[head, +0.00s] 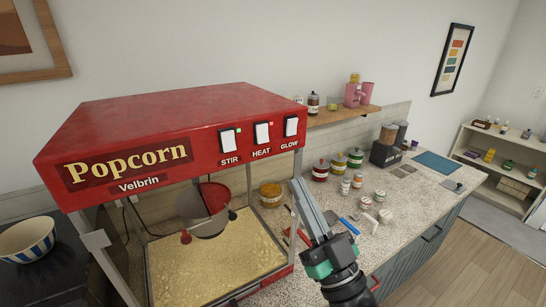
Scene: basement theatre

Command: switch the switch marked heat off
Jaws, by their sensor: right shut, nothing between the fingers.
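The red popcorn machine (150,110) stands on the counter, with three white rocker switches on its upper front. The switch marked HEAT (262,133) is the middle one, between the STIR switch (228,141) and the GLOW switch (291,126). Nothing covers the three switches. The HEAT rocker's tilt is too small to tell. My right gripper (298,184) is shut and empty, its fingers pointing up. Its tips show below the GLOW switch, apart from the HEAT switch. My left gripper is not in view.
A kettle (205,210) hangs inside the machine above popcorn (215,260). Jars (338,162), small tubs (380,196) and a blue-handled tool (349,226) are on the counter right of the machine. A striped bowl (27,238) stands at left. The space before the switches is clear.

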